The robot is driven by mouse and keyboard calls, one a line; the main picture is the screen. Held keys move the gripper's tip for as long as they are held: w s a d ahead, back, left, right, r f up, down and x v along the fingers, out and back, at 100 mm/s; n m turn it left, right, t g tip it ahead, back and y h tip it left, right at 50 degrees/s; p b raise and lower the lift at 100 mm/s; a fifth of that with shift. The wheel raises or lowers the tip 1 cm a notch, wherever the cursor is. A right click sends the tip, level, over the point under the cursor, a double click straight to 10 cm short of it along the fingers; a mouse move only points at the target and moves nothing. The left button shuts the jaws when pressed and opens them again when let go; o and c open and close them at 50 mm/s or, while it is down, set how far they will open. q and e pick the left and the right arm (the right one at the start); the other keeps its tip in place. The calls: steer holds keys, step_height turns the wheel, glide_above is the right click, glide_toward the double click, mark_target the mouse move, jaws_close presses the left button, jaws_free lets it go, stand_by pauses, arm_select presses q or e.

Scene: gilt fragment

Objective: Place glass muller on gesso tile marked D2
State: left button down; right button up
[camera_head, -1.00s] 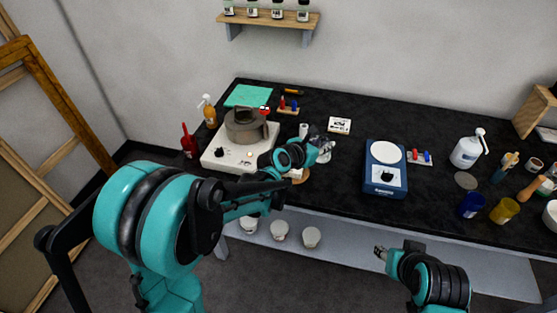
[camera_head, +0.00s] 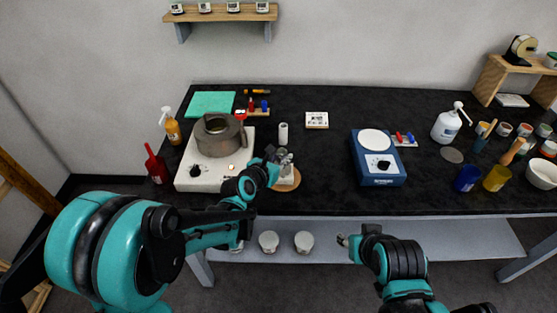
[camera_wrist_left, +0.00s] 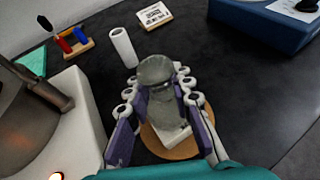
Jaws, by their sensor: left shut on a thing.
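The glass muller (camera_wrist_left: 156,76) is a grey, see-through piece with a rounded top. My left gripper (camera_head: 283,160) is shut on it, with fingers on both sides in the left wrist view. It is over or at a white tile (camera_wrist_left: 178,135) on a round brown disc (camera_wrist_left: 160,147); whether the muller touches the tile is hidden. Any mark on that tile is unreadable. A white block with dark markings (camera_head: 317,120) lies farther back; its text is too small to read. My right gripper (camera_head: 343,240) is in front of the table, its jaws too small to judge.
A white hotplate (camera_head: 187,180) with a brown pot (camera_head: 220,137) stands left of my left gripper. A white roll (camera_head: 283,134) stands just behind it. A blue scale (camera_head: 382,180) stands right. Black tabletop (camera_head: 325,165) is clear between disc and scale.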

arm_select(q)
steer(key=shift+s+d+r, duration=0.2)
steer(key=shift+d, duration=0.05)
steer(key=shift+f, duration=0.15)
steer(key=c, duration=1.3)
jaws_free()
steer(key=shift+a, duration=0.1)
